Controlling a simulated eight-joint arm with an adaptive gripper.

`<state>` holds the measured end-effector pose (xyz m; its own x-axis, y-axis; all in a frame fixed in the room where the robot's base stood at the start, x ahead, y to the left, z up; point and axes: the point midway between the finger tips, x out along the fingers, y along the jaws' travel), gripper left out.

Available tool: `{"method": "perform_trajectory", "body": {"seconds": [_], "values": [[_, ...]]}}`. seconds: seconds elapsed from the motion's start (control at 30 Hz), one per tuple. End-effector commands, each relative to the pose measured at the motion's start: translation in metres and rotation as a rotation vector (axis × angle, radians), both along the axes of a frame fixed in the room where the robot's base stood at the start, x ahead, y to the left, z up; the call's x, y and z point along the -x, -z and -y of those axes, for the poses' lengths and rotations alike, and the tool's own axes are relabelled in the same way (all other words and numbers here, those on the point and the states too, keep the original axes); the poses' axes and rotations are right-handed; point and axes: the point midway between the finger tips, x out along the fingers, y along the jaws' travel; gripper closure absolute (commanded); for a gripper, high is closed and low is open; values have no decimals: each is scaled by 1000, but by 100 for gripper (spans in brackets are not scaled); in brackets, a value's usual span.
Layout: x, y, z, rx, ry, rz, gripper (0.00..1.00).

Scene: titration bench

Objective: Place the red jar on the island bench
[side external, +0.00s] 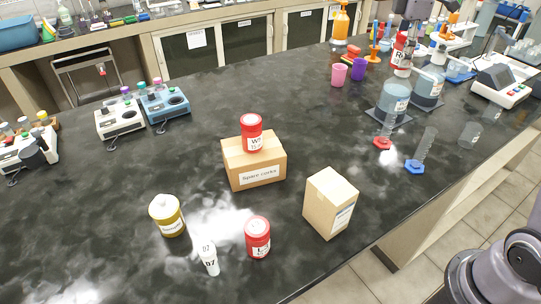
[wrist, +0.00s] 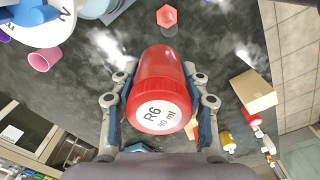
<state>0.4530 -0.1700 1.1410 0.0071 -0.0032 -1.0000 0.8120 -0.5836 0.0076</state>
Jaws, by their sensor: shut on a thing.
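A red jar labelled R6 (wrist: 160,85) is between the fingers of my gripper (wrist: 163,92) in the wrist view, with a finger on each side. My gripper is shut on it. In the side view the held red jar (side external: 400,46) shows small at the upper right, over the far part of the island bench (side external: 130,185). Another red jar (side external: 251,132) stands on a cardboard box (side external: 262,160) near the bench's middle. A third red jar (side external: 257,238) stands near the front edge. The gripper's fingers are hard to make out in the side view.
A second carton (side external: 328,205), a yellow jar (side external: 167,216) and a white bottle (side external: 209,258) stand in front. A pink cup (side external: 338,75), a purple cup (side external: 359,69), stirrers with beakers (side external: 393,98) and cylinders (side external: 422,148) crowd the right. The bench's left-middle is clear.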

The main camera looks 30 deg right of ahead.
Motion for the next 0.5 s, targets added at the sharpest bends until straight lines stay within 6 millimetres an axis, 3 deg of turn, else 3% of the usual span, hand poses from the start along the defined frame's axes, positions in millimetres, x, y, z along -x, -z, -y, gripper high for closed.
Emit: {"method": "perform_trajectory", "body": {"seconds": [0.03,0.2,0.5], "values": [[15,1,23,0,44,0,88],[65,4,80,1,156,0,88],[164,11,152,3,347,1,88]]}}
